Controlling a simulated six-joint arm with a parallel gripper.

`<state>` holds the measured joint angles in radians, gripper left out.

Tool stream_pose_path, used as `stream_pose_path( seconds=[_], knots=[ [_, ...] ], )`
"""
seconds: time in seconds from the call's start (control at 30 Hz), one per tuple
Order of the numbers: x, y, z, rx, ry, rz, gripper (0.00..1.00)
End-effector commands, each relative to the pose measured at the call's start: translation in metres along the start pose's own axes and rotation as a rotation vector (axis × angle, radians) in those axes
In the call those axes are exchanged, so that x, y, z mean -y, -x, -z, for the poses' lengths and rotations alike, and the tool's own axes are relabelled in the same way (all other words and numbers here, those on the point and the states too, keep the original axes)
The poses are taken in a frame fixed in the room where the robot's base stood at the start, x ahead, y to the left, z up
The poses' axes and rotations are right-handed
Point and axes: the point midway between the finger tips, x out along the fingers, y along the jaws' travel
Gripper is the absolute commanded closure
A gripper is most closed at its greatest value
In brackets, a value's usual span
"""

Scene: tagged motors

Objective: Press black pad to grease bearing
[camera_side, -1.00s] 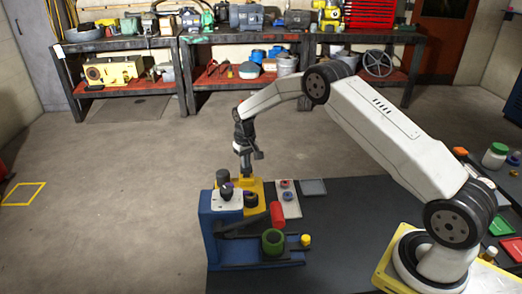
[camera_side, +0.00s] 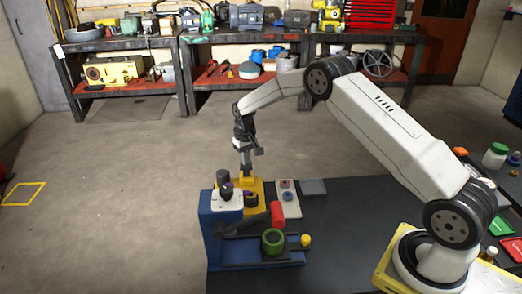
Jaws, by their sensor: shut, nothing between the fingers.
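My gripper (camera_side: 246,174) is shut and empty, pointing down over the yellow block (camera_side: 256,188) behind the blue machine (camera_side: 208,240). Whether its tips touch the block is too small to tell. A dark, flat bar (camera_side: 243,225) lies on the machine, its right end tilted up towards a red cylinder (camera_side: 277,212). A black, round part (camera_side: 250,199) sits in front of the yellow block. A black knob (camera_side: 222,177) stands at the machine's top left. I cannot tell which dark part is the black pad. A green ring (camera_side: 273,241) sits on the machine's front tray.
A light panel (camera_side: 288,200) with red and blue round parts lies right of the yellow block, beside a grey plate (camera_side: 313,187). A small yellow-topped part (camera_side: 305,240) stands right of the green ring. The dark table (camera_side: 350,220) is clear between there and my base.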

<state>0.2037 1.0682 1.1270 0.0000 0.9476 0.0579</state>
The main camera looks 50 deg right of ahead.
Motion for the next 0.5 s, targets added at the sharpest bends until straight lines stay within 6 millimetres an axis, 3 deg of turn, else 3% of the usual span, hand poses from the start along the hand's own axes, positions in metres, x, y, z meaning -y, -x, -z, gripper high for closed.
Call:
stream_pose_path(
  seconds=[0.5],
  knots=[
    [0.000, 0.020, 0.000, -0.001, 0.000, 0.000, 1.00]
  ],
)
